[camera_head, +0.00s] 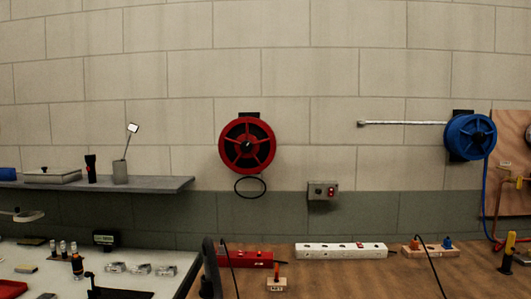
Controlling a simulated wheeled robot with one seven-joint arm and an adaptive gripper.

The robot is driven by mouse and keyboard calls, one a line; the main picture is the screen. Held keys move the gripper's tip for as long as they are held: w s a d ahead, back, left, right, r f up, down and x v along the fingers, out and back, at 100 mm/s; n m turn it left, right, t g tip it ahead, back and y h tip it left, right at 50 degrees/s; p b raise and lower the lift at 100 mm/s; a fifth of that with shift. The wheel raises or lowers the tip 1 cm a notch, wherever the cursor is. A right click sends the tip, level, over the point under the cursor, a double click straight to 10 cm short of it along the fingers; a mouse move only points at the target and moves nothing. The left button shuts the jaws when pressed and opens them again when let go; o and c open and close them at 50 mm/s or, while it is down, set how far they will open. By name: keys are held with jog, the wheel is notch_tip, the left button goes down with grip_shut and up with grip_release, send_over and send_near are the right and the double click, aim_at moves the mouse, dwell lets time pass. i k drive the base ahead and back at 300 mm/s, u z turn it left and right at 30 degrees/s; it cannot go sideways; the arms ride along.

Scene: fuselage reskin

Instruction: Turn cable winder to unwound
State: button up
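A round red reel (231,131) with spokes and a dark hub hangs on the block wall in the middle of the view. A thin black loop (250,198) hangs just below it. A blue reel (459,134) is mounted on the wall at the right, with a blue hose (485,195) hanging down from it. The red reel looks like the cable winder, but no label shows which one it is. How much cable is wound on it cannot be told. My gripper is not in view.
A grey shelf (150,186) juts from the wall at the left. Below, a brown bench (350,280) bears a white power strip (340,250) and a red strip (247,258). The wall around the red reel is clear.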

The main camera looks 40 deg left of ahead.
aim_at(247, 146)
jog(key=k, duration=0.3)
jog(key=u, duration=0.8)
